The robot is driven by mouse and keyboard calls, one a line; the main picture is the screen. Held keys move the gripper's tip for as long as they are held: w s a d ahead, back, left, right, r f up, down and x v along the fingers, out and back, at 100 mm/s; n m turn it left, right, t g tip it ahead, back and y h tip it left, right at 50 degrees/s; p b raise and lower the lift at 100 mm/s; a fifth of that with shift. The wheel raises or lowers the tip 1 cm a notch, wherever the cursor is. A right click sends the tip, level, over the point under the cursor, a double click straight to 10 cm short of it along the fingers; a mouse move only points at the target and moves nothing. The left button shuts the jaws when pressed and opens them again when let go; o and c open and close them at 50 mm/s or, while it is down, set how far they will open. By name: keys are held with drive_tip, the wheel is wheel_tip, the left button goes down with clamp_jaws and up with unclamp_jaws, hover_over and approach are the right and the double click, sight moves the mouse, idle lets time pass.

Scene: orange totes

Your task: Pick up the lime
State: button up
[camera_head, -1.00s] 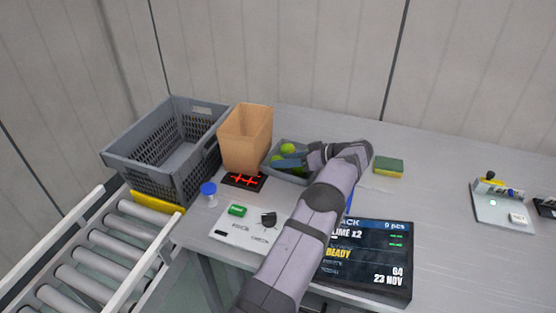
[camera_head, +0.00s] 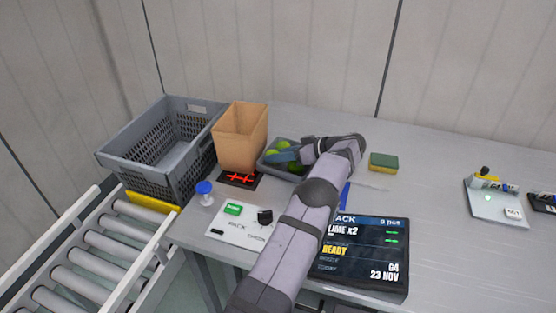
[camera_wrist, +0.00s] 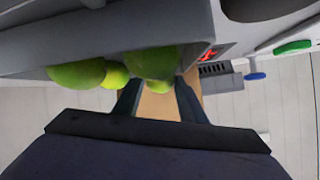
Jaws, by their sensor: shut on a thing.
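A grey bin (camera_head: 268,166) on the table holds several green limes. One lime (camera_head: 277,146) shows at its back left and another lime (camera_head: 295,168) at its front. My gripper (camera_head: 284,155) reaches into the bin from the right, and the arm hides part of it. In the wrist view, my gripper (camera_wrist: 157,88) has its fingers around a lime (camera_wrist: 152,64), which sits at the fingertips. Other limes (camera_wrist: 77,74) lie left of it along the bin wall. I cannot see clear space under the held lime.
A brown paper bag (camera_head: 240,140) stands just left of the bin, with a grey crate (camera_head: 192,180) beyond it. A yellow-green sponge (camera_head: 384,162) and a dark screen (camera_head: 365,262) lie to the right and front. A blue-capped bottle (camera_head: 204,190) stands near the table edge.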

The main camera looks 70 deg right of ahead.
wheel_tip(320, 180, up, 9)
drive_tip(key=shift+f+b, duration=0.2)
drive_tip(key=shift+b, duration=0.4)
drive_tip(key=shift+w+d+r, duration=0.1)
drive_tip(key=shift+d+r, duration=0.1)
drive_tip(key=shift+r, duration=0.15)
drive_tip(key=w+d+r+m+g+h+p, duration=0.35)
drive_tip(key=w+d+m+h+p, duration=0.2)
drive_tip(key=w, duration=0.25)
drive_tip(key=w+d+r+m+g+h+p, duration=0.3)
drive_tip(key=w+d+r+m+h+p, duration=0.1)
drive_tip(key=w+m+p, duration=0.25)
drive_tip(key=s+a+r+m+g+h+p, duration=0.1)
drive_tip(key=a+r+m+g+h+p, duration=0.1)
drive_tip(key=a+m+g+p, duration=0.55)
wheel_tip(320, 180, down, 6)
drive_tip(key=a+n+b, duration=0.1)
drive_tip(key=a+b, duration=0.1)
drive_tip(key=b, duration=0.3)
drive_tip(key=shift+s, duration=0.15)
